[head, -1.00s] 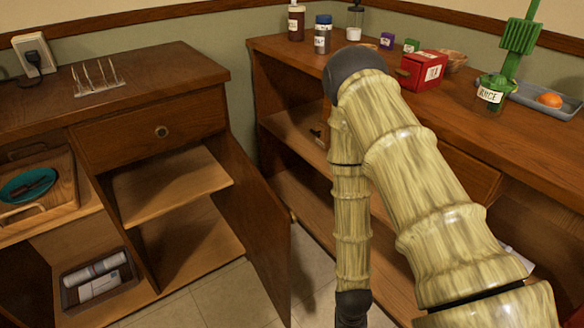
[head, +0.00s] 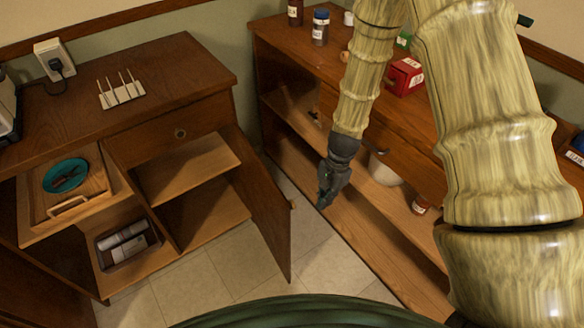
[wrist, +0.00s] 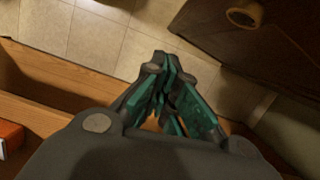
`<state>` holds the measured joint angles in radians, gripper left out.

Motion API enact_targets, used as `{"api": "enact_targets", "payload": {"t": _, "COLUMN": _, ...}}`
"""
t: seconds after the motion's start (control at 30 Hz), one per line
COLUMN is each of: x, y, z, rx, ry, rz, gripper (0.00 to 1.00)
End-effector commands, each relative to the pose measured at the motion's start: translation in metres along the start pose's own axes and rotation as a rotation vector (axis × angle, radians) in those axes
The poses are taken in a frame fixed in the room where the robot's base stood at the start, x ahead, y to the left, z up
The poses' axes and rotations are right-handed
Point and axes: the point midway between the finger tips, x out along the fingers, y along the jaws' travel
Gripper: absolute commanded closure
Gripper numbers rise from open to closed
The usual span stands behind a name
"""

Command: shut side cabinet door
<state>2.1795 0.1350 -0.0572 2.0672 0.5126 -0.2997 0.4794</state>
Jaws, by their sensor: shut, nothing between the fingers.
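The side cabinet (head: 172,137) stands at the left in the head view. Its door (head: 262,198) is swung wide open on the right side, showing two bare shelves inside.
Tiled floor (head: 215,277) is clear below the door.

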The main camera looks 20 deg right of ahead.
Motion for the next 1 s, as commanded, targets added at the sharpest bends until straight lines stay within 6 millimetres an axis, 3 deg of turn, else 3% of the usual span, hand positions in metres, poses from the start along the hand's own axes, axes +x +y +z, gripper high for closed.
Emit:
{"api": "enact_targets", "payload": {"t": 0.03, "x": -0.035, "y": -0.01, "z": 0.005, "rx": 0.029, "ry": -0.017, "rz": -0.016, "gripper": 1.0}}
{"api": "enact_targets", "payload": {"t": 0.1, "x": -0.063, "y": -0.022, "z": 0.009, "rx": 0.069, "ry": -0.044, "rz": -0.035, "gripper": 1.0}}
{"api": "enact_targets", "payload": {"t": 0.23, "x": -0.107, "y": -0.04, "z": 0.015, "rx": 0.13, "ry": -0.092, "rz": -0.064, "gripper": 1.0}}
{"api": "enact_targets", "payload": {"t": 0.4, "x": -0.142, "y": -0.055, "z": 0.021, "rx": 0.179, "ry": -0.135, "rz": -0.088, "gripper": 1.0}}
{"api": "enact_targets", "payload": {"t": 0.63, "x": -0.147, "y": -0.061, "z": 0.024, "rx": 0.196, "ry": -0.153, "rz": -0.094, "gripper": 1.0}}
{"api": "enact_targets", "payload": {"t": 1.0, "x": -0.103, "y": -0.065, "z": 0.03, "rx": 0.196, "ry": -0.152, "rz": -0.093, "gripper": 1.0}}
